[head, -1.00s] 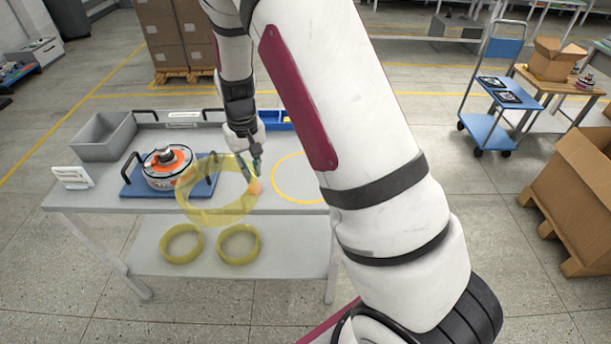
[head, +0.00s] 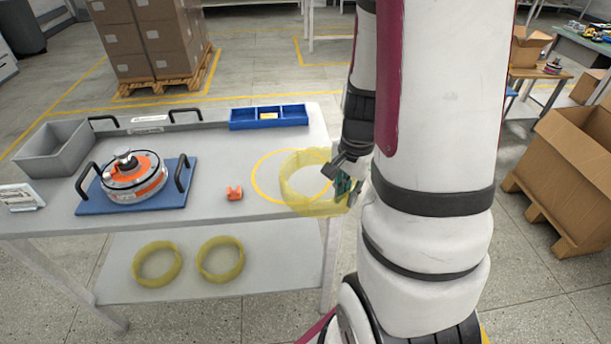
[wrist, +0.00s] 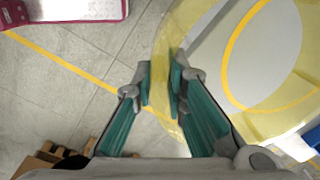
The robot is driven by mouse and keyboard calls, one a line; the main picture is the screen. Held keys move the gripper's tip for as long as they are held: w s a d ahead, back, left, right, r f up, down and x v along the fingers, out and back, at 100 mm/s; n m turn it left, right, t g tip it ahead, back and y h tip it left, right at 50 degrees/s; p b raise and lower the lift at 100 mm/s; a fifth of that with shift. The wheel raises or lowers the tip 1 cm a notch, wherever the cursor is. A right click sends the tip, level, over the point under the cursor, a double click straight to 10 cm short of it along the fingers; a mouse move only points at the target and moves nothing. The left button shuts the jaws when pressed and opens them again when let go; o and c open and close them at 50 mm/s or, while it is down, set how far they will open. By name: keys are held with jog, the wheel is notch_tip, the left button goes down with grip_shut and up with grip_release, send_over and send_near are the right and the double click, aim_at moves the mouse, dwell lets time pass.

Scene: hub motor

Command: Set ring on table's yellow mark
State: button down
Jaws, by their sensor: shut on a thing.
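A translucent yellow ring (head: 308,205) is held at its right side by my gripper (head: 346,188). In the wrist view the ring's wall (wrist: 158,75) stands between the two teal fingers of my gripper (wrist: 160,88), which are shut on it. The yellow mark (head: 256,178) is a circle painted on the grey table (head: 215,150) near its right end. In the head view the ring overlaps the right part of the mark and reaches past the table's right edge. The ring looks raised above the table; its exact height cannot be told.
A motor (head: 132,175) sits on a blue plate (head: 150,203) on the table's left. A small orange part (head: 234,193) lies left of the mark. A blue divided bin (head: 268,117) and a grey bin (head: 58,148) stand farther back. Two more yellow rings lie on the lower shelf (head: 120,285).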

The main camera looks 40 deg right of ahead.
jog(key=w, duration=0.4)
jog(key=w+d, duration=0.1)
jog(key=w, duration=0.3)
jog(key=w+f, duration=0.1)
jog(key=w, duration=0.3)
jog(key=shift+w+d+f, duration=0.1)
jog(key=shift+w+d, duration=0.1)
jog(key=shift+w, duration=0.1)
jog(key=shift+f, duration=1.75)
jog(key=shift+f, duration=0.1)
jog(key=shift+f, duration=0.1)
jog(key=c, duration=1.6)
grip_release()
